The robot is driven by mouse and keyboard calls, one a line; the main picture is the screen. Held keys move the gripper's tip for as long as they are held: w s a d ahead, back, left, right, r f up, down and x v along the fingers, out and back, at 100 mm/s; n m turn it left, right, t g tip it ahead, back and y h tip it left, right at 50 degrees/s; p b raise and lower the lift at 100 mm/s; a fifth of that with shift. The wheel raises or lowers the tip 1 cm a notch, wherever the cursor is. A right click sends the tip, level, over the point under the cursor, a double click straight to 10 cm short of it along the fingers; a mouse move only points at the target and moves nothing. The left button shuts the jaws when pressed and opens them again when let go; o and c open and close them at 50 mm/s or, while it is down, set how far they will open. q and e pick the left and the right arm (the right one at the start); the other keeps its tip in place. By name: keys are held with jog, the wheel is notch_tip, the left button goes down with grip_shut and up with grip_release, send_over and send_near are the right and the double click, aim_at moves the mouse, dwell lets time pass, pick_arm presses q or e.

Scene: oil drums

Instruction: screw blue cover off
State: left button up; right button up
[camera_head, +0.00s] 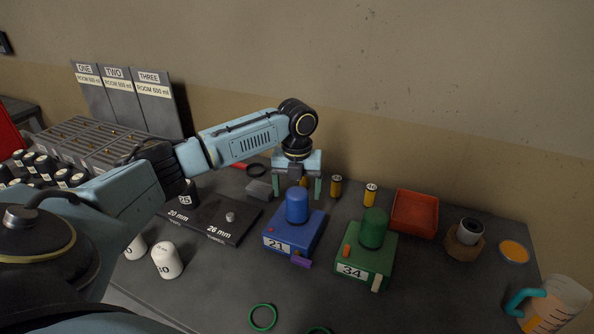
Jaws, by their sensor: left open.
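The blue cover (297,206) is a rounded cylinder standing upright on the blue box labelled 21 (292,238). My left gripper (304,193) points down behind the blue cover, with its two fingers spread apart. A small yellow item shows between or behind the fingers; I cannot tell which. The gripper does not appear to hold the blue cover. My right gripper is not in view.
A green box labelled 34 (365,262) with a green cover (373,228) stands to the right. Behind are small yellow cylinders (370,195) and an orange-red tray (414,213). A measuring jug (556,305) stands at the right edge. A green ring (262,317) lies in front.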

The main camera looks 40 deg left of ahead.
pick_arm(q)
jog(key=shift+f, duration=2.4)
jog(key=c, duration=1.1)
jog(key=n+p, duration=0.4)
jog(key=p, duration=0.1)
jog(key=shift+r, duration=0.35)
jog(key=shift+c, duration=0.2)
jog(key=shift+f+n+p, duration=0.2)
jog(key=shift+n+p, duration=0.45)
jog(key=shift+n, duration=0.45)
jog(key=shift+a+f, duration=0.1)
